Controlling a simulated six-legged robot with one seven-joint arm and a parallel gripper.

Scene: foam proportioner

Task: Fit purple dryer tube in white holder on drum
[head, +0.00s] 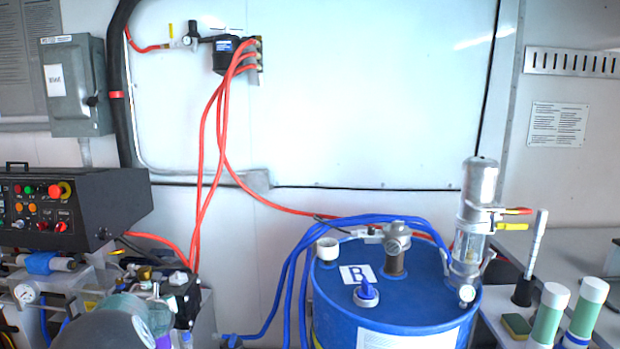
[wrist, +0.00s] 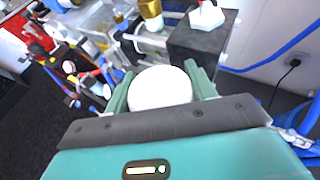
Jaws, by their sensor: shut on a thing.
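My gripper (wrist: 160,84) has its two green fingers shut on either side of a round white end (wrist: 160,90) in the wrist view. I take this to be the end cap of the purple dryer tube; the rest of it is hidden there. In the head view a small purplish patch (head: 160,318) shows at lower left beside my arm, mostly covered. The white holder (head: 327,249) is a short, open-topped cup on the left of the blue drum's top (head: 405,312). It looks empty. My gripper is well left of the drum.
Blue hoses (head: 290,275) arch over the drum's left and back. Green tubes with white ends (head: 549,315) stand far right. A control box (head: 75,208) and machinery crowd the left.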

